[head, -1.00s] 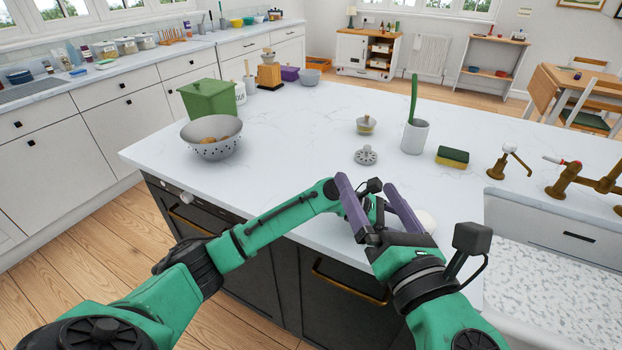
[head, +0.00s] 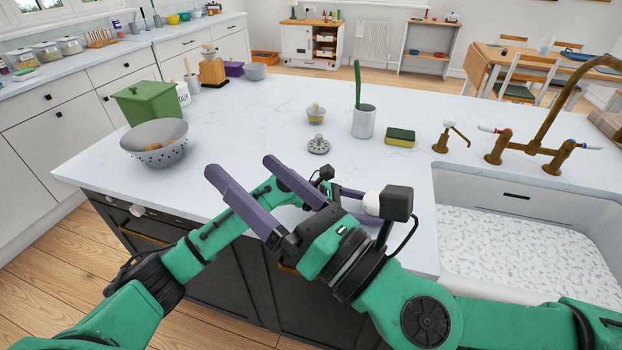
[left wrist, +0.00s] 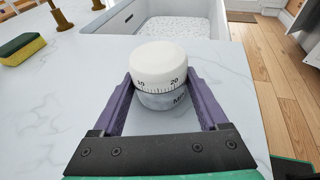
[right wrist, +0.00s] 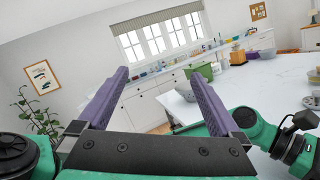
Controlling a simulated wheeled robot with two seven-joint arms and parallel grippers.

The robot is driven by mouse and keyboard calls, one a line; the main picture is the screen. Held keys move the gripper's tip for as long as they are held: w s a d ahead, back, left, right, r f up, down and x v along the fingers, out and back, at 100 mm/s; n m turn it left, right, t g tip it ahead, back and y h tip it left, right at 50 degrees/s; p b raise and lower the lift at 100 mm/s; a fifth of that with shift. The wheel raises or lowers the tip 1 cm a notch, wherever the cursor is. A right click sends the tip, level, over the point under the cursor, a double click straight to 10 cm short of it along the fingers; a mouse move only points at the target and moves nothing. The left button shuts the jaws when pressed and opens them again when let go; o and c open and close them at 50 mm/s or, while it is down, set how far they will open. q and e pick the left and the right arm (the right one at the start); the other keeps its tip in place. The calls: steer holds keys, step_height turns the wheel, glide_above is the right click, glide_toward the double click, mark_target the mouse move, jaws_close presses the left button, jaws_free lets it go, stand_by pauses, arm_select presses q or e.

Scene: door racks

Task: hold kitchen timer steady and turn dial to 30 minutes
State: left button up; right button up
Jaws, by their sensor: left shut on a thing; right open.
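In the head view a white part of the timer (head: 371,204) shows, mostly hidden behind my right gripper. My right gripper (head: 241,167) is open and empty, left of the timer above the counter's front edge. The right wrist view shows nothing between its fingers.
The white counter (head: 260,120) is clear around the middle. The sink (head: 520,235) and brass taps (head: 500,145) are at right.

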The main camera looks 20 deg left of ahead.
steer(key=w+d+r+m+t+h, duration=0.1)
steer(key=w+d+m+t+h, duration=0.2)
steer(key=w+m, duration=0.4)
steer(key=w+d+r+m+t+h, duration=0.1)
steer(key=w+r+m+t+h, duration=0.1)
steer(key=w+m+t+h, duration=0.35)
steer(key=m+g+h, duration=0.7)
steer(key=m+h, duration=0.2)
steer(key=m, duration=1.3)
glide_above(376, 202)
steer(key=w, duration=0.2)
step_height(376, 202, down, 9)
steer(key=s+d+f+m+g, duration=0.3)
steer(key=s+f+m+g, duration=0.1)
steer(key=s+m+g, duration=0.15)
steer(key=shift+n, duration=0.3)
steer(key=x, duration=1.1)
steer(key=shift+a+f, duration=0.15)
steer(key=shift+f, duration=0.25)
steer(key=c, duration=1.3)
steer(key=shift+a+m+h, duration=0.15)
steer(key=shift+m+h, duration=0.2)
steer(key=shift+m, duration=0.25)
steer(key=shift+a+m+h, duration=0.1)
steer(key=shift+m+h, duration=0.3)
steer(key=shift+m, duration=0.6)
